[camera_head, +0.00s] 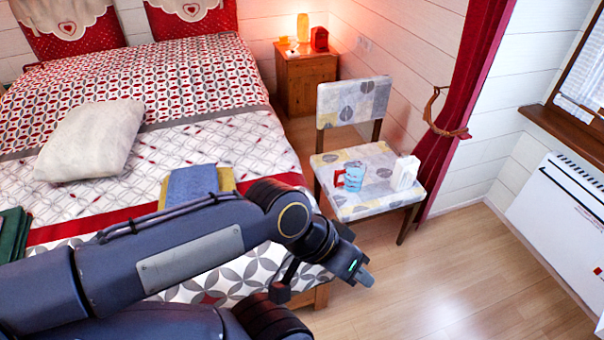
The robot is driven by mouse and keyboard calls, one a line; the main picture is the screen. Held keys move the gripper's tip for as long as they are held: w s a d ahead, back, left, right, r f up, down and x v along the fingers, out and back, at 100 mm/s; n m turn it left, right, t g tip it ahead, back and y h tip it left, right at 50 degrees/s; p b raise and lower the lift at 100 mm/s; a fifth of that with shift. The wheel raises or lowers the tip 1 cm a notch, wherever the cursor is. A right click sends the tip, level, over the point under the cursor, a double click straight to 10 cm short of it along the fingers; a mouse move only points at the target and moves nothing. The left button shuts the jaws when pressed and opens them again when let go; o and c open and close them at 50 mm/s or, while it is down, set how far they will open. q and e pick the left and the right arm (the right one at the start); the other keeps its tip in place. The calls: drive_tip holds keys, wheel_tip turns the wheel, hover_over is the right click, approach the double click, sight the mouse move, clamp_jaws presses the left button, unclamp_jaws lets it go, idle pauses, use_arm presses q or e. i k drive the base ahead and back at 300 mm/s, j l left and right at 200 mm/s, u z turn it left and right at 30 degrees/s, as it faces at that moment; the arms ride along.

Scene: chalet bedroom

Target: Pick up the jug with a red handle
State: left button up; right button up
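The jug with a red handle (353,178) stands on the seat of a patterned chair (364,212) in the right half of the head view. Its body is light blue and the red handle is on its left side. My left gripper (362,272) is in front of the chair and lower in the picture, apart from the jug. It is seen from the side, and the space between its fingers is hidden. Another dark arm part of mine shows at the bottom edge, but my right gripper does not show.
A white box-like object (404,173) stands right of the jug on the seat. The chair's backrest (353,102) rises behind. The bed (85,205) fills the left, with folded blue and yellow cloths (192,184). Bare wooden floor (470,275) lies right of the gripper.

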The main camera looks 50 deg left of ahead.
sight(354, 170)
drive_tip(key=j+u, duration=0.1)
drive_tip(key=u, duration=1.25)
drive_tip(key=i+l, duration=0.05)
